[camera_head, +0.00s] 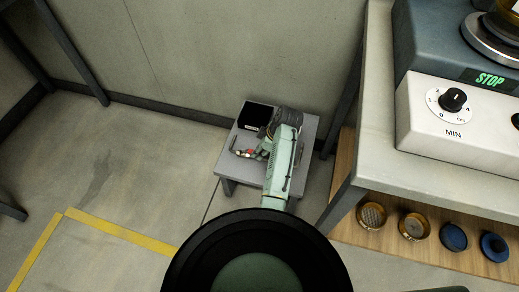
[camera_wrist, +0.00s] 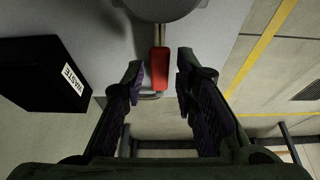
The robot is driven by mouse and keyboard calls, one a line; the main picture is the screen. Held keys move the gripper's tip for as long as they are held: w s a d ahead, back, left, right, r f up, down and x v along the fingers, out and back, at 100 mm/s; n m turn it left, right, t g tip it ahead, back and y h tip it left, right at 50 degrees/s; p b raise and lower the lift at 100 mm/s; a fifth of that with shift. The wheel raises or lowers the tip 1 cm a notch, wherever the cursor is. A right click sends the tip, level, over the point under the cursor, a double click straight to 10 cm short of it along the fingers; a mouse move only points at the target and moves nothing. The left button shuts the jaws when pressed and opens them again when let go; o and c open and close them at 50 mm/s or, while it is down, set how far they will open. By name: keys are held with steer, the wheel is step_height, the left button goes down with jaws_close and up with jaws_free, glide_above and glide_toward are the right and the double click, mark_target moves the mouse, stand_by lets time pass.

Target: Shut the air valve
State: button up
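The air valve's red handle (camera_wrist: 160,68) is in the upper middle of the wrist view. It juts from a grey metal body at the top edge. My gripper (camera_wrist: 161,82) is open, with one dark finger on each side of the red handle. Gaps show between the handle and both fingers; I cannot tell how deep the handle sits between them. In the head view a small red part (camera_head: 249,153) shows on the low grey table (camera_head: 226,163), beside my arm. My arm hides much of the valve there.
A black waste box (camera_wrist: 42,75) stands on the same table, left in the wrist view. A workbench (camera_head: 375,150) with a dial machine (camera_head: 455,110) is at the right in the head view. Its lower shelf holds several round sieves. The floor at left is clear.

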jaws_close()
stand_by(0.4)
